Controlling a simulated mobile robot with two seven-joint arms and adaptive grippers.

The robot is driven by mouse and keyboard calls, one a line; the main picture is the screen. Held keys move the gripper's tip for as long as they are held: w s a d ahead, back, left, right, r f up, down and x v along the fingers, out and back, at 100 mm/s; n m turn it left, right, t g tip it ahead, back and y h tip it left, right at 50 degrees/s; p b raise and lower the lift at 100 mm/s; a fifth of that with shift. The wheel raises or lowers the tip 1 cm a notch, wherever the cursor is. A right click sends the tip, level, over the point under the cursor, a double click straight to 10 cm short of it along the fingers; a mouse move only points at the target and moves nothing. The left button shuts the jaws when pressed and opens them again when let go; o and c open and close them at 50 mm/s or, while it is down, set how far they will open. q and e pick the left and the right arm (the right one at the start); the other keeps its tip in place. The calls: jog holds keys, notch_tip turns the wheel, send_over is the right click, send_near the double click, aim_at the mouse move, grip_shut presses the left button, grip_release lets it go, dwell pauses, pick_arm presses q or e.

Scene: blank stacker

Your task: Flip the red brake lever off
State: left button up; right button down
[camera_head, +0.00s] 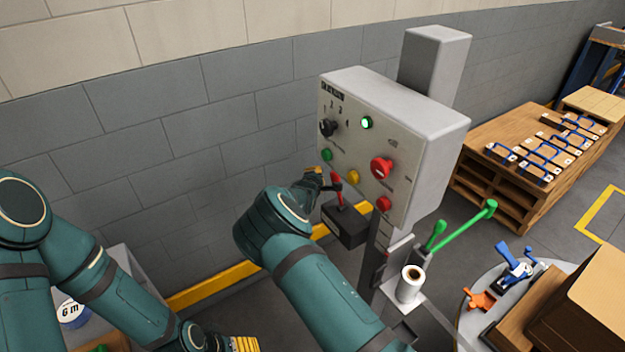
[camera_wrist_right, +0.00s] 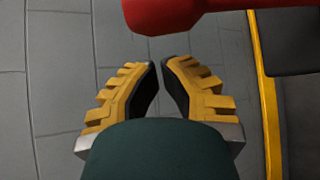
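The red brake lever (camera_head: 338,190) stands up, leaning slightly, from a dark box (camera_head: 347,227) at the lower left of the control panel. My right gripper (camera_head: 316,176) is beside the lever's upper end, partly hidden by my own wrist. In the right wrist view its yellow fingers (camera_wrist_right: 160,68) are nearly together at the tips, with nothing between them. The red lever end (camera_wrist_right: 185,12) crosses the top of that view, just beyond the fingertips; contact cannot be told. My left gripper (camera_head: 243,344) shows only in part at the bottom edge.
The grey control panel (camera_head: 345,105) carries a black knob, coloured buttons and a red mushroom button (camera_head: 381,168). A block wall is behind.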

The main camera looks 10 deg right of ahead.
jog(key=shift+s+d+r, duration=0.5)
jog(key=shift+s+d, duration=0.25)
jog(key=shift+d, duration=0.05)
pick_arm(q)
jog(key=shift+f, duration=0.2)
pick_arm(e)
jog(key=shift+s, duration=0.1)
pick_arm(q)
jog(key=shift+s+f+b, duration=0.1)
jog(key=shift+b, duration=0.25)
pick_arm(e)
jog(key=shift+s+d+r, duration=0.1)
jog(key=shift+s+r, duration=0.1)
pick_arm(q)
jog(key=shift+f, duration=0.3)
pick_arm(e)
jog(key=shift+s+r+m+t, duration=0.15)
jog(key=shift+s+m+t, duration=0.1)
jog(key=shift+m+t, duration=0.2)
pick_arm(q)
jog(key=shift+s+d+f+b, duration=0.3)
jog(key=shift+s+f+b, duration=0.4)
jog(key=shift+b, duration=0.15)
pick_arm(e)
jog(key=s+d+r+t, duration=0.1)
jog(key=s+d, duration=0.2)
jog(key=s, duration=0.5)
jog(key=shift+s+d+r+m, duration=0.15)
jog(key=shift+s+d+m, duration=0.05)
jog(key=shift+s+m, duration=0.15)
